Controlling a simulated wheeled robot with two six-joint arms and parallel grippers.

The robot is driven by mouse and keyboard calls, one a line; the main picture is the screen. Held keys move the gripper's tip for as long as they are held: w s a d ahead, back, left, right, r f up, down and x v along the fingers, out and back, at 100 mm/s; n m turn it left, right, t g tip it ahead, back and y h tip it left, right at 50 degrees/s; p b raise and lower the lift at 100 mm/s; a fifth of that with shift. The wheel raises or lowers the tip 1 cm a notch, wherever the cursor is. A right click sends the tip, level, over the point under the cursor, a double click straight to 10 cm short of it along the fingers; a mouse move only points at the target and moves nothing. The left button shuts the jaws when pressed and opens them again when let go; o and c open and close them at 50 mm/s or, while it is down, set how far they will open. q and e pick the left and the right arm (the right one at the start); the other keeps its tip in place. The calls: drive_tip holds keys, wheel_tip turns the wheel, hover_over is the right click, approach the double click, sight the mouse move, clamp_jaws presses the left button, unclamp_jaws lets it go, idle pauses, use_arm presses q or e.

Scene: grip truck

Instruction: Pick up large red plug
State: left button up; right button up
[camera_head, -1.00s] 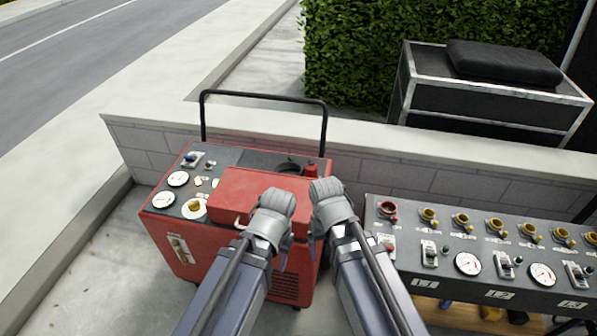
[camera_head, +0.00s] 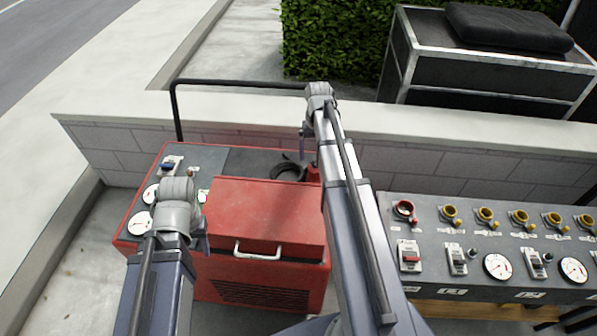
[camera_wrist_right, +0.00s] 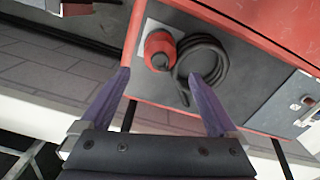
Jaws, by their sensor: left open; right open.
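The large red plug (camera_head: 313,173) stands at the back right of the red machine's top, partly hidden by my right arm. In the right wrist view the red plug (camera_wrist_right: 160,48) sits beside a coiled black cable (camera_wrist_right: 205,62). My right gripper (camera_head: 304,140) is open above the back of the machine. In the wrist view its two fingers (camera_wrist_right: 153,76) point towards the plug, which appears beyond their tips and apart from them. My left gripper (camera_head: 203,232) is over the machine's left part; its fingers are small and partly hidden.
The red machine (camera_head: 268,215) has a raised lid with a handle, gauges at left and a black push bar (camera_head: 235,82) behind. A low wall (camera_head: 440,160) runs behind it. A grey panel (camera_head: 470,285) with yellow sockets and gauges stands at right.

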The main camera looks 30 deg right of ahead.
sight(315, 169)
drive_tip(key=shift+s+f+b, duration=0.15)
drive_tip(key=shift+f+b, duration=0.05)
drive_tip(key=shift+b, duration=0.15)
wheel_tip(315, 169, down, 2)
drive_tip(key=shift+f+b, duration=0.15)
drive_tip(key=shift+b, duration=0.9)
drive_tip(key=f+b, duration=0.5)
drive_tip(key=shift+s+a, duration=0.1)
drive_tip(key=shift+s, duration=0.25)
clamp_jaws()
